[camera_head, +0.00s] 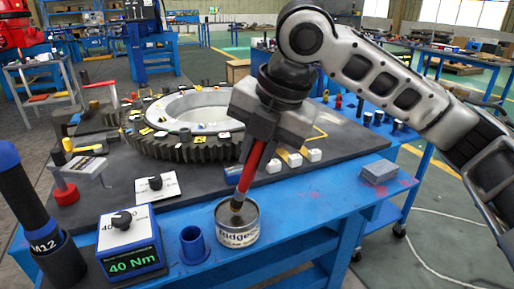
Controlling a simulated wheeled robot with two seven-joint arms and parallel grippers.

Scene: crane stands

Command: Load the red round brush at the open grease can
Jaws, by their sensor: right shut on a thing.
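The red round brush (249,169) is held by its handle in my right gripper (262,135). It slants down and to the left, with its lower end at the mouth of the open grease can (237,232). The brush tip is inside or just over the can's rim; I cannot tell how deep. The can stands upright at the front edge of the blue table and has a pale label with dark print. My right gripper is shut on the brush above the can. My left gripper is not in view.
A blue cup (193,245) stands just left of the can. Further left are a torque display box (130,245) and a tall dark tool (35,215) in a holder. A large gear ring (195,115) lies behind. A grey block (380,171) sits at the right.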

